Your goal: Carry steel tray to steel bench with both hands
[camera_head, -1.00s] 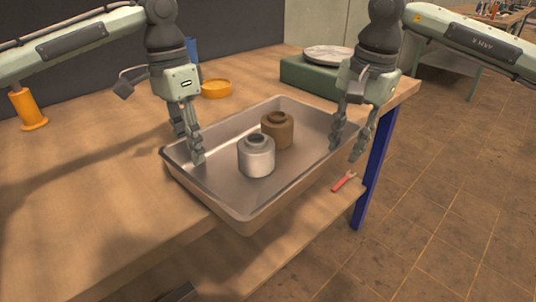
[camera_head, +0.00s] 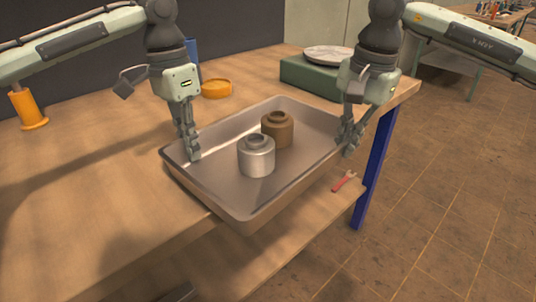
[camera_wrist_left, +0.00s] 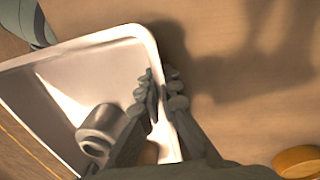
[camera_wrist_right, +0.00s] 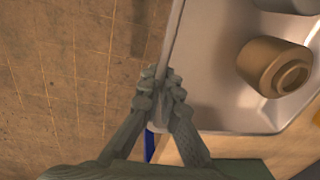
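The steel tray (camera_head: 285,196) is a shallow grey rectangular pan on the wooden bench top, its near corner jutting past the front edge. It holds a silver collared cylinder (camera_head: 256,157) and a brown one (camera_head: 278,129). My left gripper (camera_head: 191,154) is shut on the tray's left wall; the left wrist view shows the rim (camera_wrist_left: 160,60) between its fingers (camera_wrist_left: 164,92). My right gripper (camera_head: 347,143) is shut on the right wall; the right wrist view shows the wall (camera_wrist_right: 172,40) running between its fingers (camera_wrist_right: 160,85). Whether the tray's underside touches the bench is hidden.
A green box (camera_head: 308,78) with a round grey plate (camera_head: 328,54) stands behind the tray. A red wrench (camera_head: 344,181) lies on the lower shelf. Tiled floor is open at right.

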